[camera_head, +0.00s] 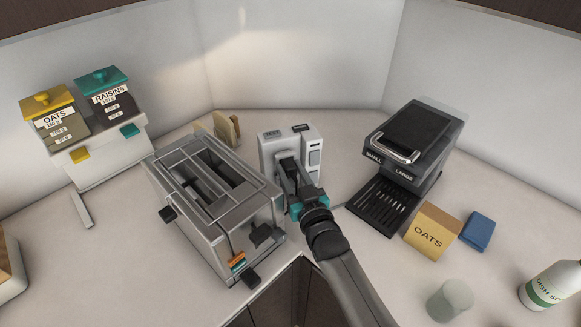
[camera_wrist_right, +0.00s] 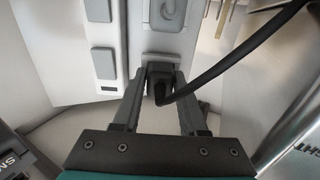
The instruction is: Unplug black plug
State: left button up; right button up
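A white socket box (camera_head: 271,150) stands on the counter at the middle of the head view; its face with switches also shows in the right wrist view (camera_wrist_right: 108,62). The black plug (camera_wrist_right: 159,84) sits against the lower socket, and its black cable bends up to the right. My right gripper (camera_wrist_right: 160,78) has one finger on each side of the plug, with no clear gap at the tips; it looks shut on it. In the head view my right gripper (camera_head: 286,167) is in front of the box and hides the plug. My left gripper is out of view.
A grey toaster (camera_head: 216,200) stands close on the left. A black coffee machine (camera_head: 412,143), an oats box (camera_head: 431,231) and a blue block (camera_head: 477,231) are on the right. A dispenser with jars (camera_head: 100,150) is at the back left.

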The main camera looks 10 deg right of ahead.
aim_at(297, 183)
grip_shut()
dwell(0.9)
jog(key=shift+s, duration=0.1)
jog(key=shift+s+d+f+p, duration=0.1)
jog(key=shift+s+p, duration=0.2)
jog(key=shift+p, duration=0.05)
jog(key=shift+s+d+p, duration=0.1)
jog(key=shift+s+p, duration=0.25)
jog(key=shift+s, duration=0.3)
jog(key=shift+p+v, duration=1.05)
jog(key=shift+v, duration=0.85)
jog(key=shift+d, duration=0.1)
